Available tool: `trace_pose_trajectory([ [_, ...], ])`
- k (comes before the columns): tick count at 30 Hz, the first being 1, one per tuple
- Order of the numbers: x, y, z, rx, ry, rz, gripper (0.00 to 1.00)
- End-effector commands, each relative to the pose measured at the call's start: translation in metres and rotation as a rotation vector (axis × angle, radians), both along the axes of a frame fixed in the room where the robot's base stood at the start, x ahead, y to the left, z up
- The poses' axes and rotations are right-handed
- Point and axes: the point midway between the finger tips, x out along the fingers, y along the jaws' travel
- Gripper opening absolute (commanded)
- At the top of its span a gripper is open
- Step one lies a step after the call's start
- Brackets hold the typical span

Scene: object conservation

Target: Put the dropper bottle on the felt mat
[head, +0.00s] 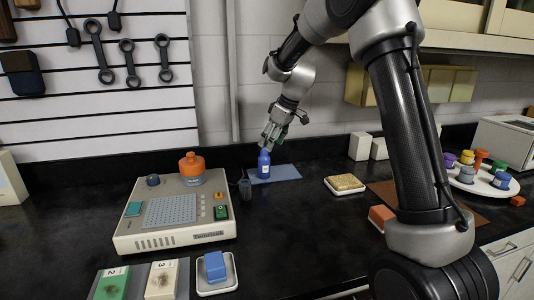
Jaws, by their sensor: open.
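The dropper bottle (264,166) is blue with a pale label. It stands upright over the left part of the blue felt mat (285,174), and its base appears to rest on the mat. My gripper (269,143) is open and points down at the bottle's top. In this view its fingers overlap the bottle's neck. I cannot tell whether they touch it.
A beige instrument (185,238) with an orange-topped knob stands left of the mat. A small dark cup (245,188) is beside the mat. A sponge on a white dish (344,191) lies to the right. The black counter in front of the mat is clear.

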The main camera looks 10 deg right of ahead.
Motion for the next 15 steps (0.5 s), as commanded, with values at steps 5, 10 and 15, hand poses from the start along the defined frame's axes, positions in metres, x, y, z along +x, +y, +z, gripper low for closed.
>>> trace_pose_trajectory([
  [5, -0.006, -0.007, 0.024, 0.001, -0.002, -0.002, 0.61],
  [10, -0.009, -0.009, 0.030, 0.001, 0.001, -0.002, 0.61],
  [15, -0.027, -0.016, 0.046, -0.002, 0.001, -0.034, 0.61],
])
